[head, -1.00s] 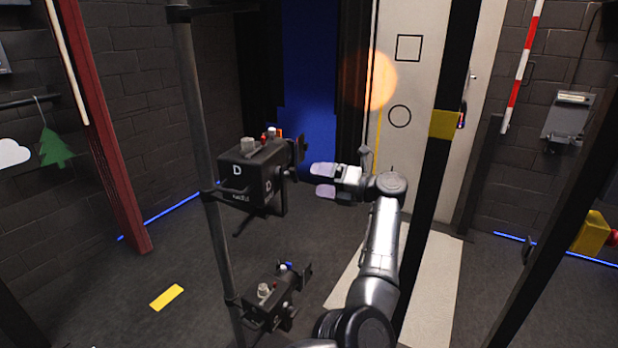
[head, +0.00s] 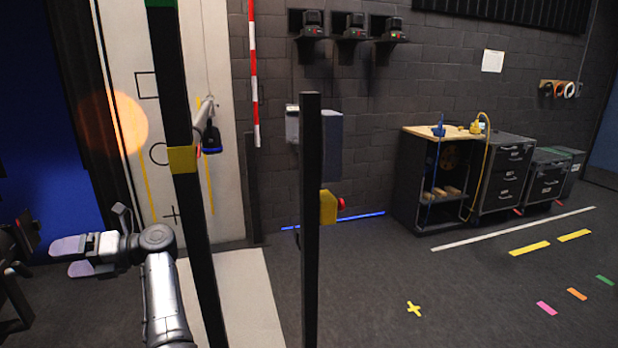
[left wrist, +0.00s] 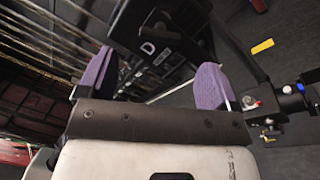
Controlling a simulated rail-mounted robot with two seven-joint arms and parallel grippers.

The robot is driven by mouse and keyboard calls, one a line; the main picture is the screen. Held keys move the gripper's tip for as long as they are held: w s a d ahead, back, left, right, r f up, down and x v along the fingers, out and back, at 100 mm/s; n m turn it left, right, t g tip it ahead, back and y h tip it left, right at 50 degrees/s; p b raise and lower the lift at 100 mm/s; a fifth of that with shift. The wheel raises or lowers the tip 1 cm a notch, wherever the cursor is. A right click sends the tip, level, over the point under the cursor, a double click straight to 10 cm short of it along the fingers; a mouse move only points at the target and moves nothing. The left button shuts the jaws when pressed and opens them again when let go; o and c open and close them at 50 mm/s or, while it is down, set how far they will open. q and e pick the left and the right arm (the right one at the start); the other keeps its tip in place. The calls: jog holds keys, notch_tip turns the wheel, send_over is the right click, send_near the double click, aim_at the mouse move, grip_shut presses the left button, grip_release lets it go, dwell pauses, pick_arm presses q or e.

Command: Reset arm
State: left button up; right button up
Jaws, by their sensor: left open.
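My left gripper (head: 72,257) is at the lower left of the head view, with its two purple-padded fingers apart and nothing between them. Its fingers also show wide apart in the left wrist view (left wrist: 152,80). Beyond them in that view is a black box marked D (left wrist: 150,50), apart from the fingers as far as I can tell. A lower unit with a blue knob and a red knob (left wrist: 287,95) is at the right of the wrist view. My right gripper is not in view.
A black post with a yellow band (head: 182,160) stands just right of my left arm. A shorter dark post (head: 311,220) stands further right, near a yellow box with a red button (head: 329,206). A workbench (head: 420,170) and drawer cabinets (head: 505,170) line the wall.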

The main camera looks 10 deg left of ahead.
pick_arm(q)
jog(key=w+d+f+n+t+h+p, duration=0.15)
jog(key=d+f+n+t+h, duration=0.45)
jog(key=n+t, duration=1)
jog(key=d+f+n+t+h+p, duration=0.35)
jog(key=d+f+n+t, duration=0.45)
jog(key=n+t, duration=0.7)
jog(key=s+d+f+m+g+h, duration=0.4)
jog(key=s+d+f+h, duration=0.1)
jog(key=d+f, duration=0.25)
jog(key=s+d+f+m+g+h+p, duration=0.1)
jog(key=s+d+f+m+g, duration=0.2)
jog(key=s, duration=0.7)
jog(key=s+d+f+g+p, duration=0.1)
jog(key=s+d+f+g, duration=0.35)
jog(key=s, duration=0.55)
jog(key=s+d+f+m+g+h+p, duration=0.1)
jog(key=s+d+f+m+g, duration=0.25)
jog(key=s, duration=0.75)
notch_tip(320, 180, up, 38)
jog(key=s+n+g+p, duration=0.1)
jog(key=g+p, duration=0.1)
jog(key=p, duration=3.5)
jog(key=shift+a+f, duration=0.25)
jog(key=shift+a, duration=0.05)
